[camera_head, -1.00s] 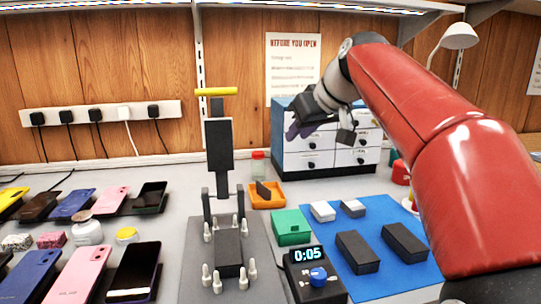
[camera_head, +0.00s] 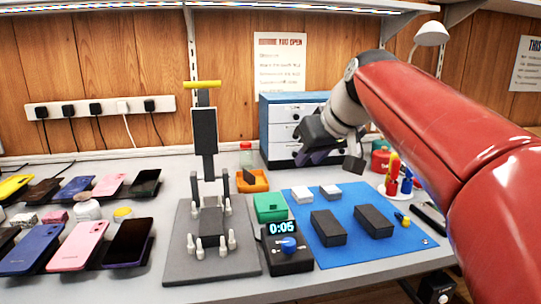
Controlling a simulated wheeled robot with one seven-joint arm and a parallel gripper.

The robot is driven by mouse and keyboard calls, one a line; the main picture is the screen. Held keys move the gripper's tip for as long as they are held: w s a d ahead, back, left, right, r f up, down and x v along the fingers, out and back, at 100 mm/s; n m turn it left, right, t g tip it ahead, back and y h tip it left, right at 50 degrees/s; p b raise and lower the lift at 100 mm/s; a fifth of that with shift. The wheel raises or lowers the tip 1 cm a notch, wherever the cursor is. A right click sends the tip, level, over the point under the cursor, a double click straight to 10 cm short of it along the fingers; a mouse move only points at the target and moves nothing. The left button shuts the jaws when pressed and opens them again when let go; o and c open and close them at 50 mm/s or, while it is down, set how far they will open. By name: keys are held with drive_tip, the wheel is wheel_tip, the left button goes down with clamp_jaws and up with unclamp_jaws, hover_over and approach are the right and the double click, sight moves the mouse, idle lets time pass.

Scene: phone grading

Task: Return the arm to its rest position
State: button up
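My red arm comes in from the right side of the head view and reaches over the bench towards the back. My gripper (camera_head: 335,154) is at its dark grey end, in front of the blue drawer cabinet (camera_head: 268,128) and above the far part of the blue mat (camera_head: 313,229). One dark finger shows at the left and another at the right, with a gap between them. I see nothing held between them. Part of the cabinet is hidden behind the arm.
A tall press (camera_head: 204,135) with a yellow handle stands on a grey base left of centre. A timer (camera_head: 287,249) reads 0:05. Several phones (camera_head: 79,245) lie at the left. Dark blocks (camera_head: 329,228) and a green box (camera_head: 269,207) are near the mat.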

drive_tip(key=s+d+f+m+g+h+b, duration=0.1)
drive_tip(key=s+d+f+m, duration=0.1)
drive_tip(key=s+f, duration=1)
drive_tip(key=s+d+f+m+h+b, duration=0.2)
drive_tip(key=s+d+f, duration=0.3)
drive_tip(key=s+f, duration=0.6)
wheel_tip(320, 180, down, 4)
drive_tip(key=shift+s+d+f+m+g+h, duration=0.2)
drive_tip(key=shift+s+m+g+h, duration=0.1)
drive_tip(key=shift+s+m+g, duration=0.15)
